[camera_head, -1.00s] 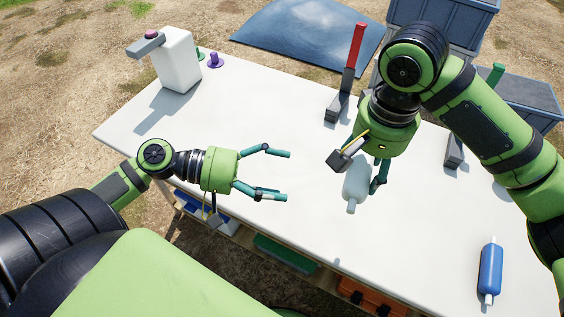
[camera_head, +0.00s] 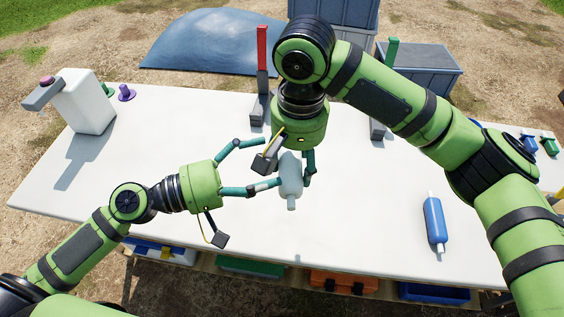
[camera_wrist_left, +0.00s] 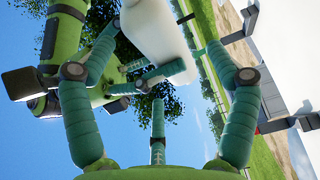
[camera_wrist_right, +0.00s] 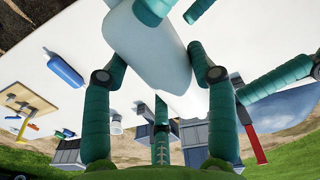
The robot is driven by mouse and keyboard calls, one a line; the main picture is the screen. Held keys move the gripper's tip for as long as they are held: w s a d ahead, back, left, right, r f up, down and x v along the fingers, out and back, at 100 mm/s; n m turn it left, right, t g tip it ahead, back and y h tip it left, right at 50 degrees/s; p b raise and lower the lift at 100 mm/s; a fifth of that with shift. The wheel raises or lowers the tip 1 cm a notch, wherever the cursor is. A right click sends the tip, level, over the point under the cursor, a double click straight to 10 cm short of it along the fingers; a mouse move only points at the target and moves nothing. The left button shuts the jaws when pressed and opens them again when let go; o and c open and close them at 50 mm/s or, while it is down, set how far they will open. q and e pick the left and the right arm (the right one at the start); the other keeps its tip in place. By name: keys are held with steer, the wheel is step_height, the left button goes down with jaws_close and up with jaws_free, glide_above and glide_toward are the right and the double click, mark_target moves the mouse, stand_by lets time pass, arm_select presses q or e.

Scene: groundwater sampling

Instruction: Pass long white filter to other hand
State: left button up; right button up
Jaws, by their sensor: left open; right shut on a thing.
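The long white filter (camera_head: 291,176) hangs above the table, pointing down from my right gripper (camera_head: 290,165), which is shut on its upper part. In the right wrist view the filter (camera_wrist_right: 150,50) sits between the right fingers. My left gripper (camera_head: 262,166) is open, reaching in from the left, with its fingertips close beside the filter. In the left wrist view the filter (camera_wrist_left: 158,35) is at the top, between the spread left fingers. I cannot tell whether the left fingers touch it.
A blue filter (camera_head: 435,222) lies on the white table (camera_head: 350,230) at the right. A white jug (camera_head: 85,102) stands at the left. A red-handled tool (camera_head: 262,60) and a green-handled tool (camera_head: 390,60) stand at the back edge. The front middle of the table is clear.

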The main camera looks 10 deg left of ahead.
mark_target(283, 166)
arm_select(q)
steer(key=shift+x, duration=1.85)
steer(key=c, duration=1.3)
arm_select(e)
steer(key=o, duration=1.3)
steer(key=shift+r, duration=0.1)
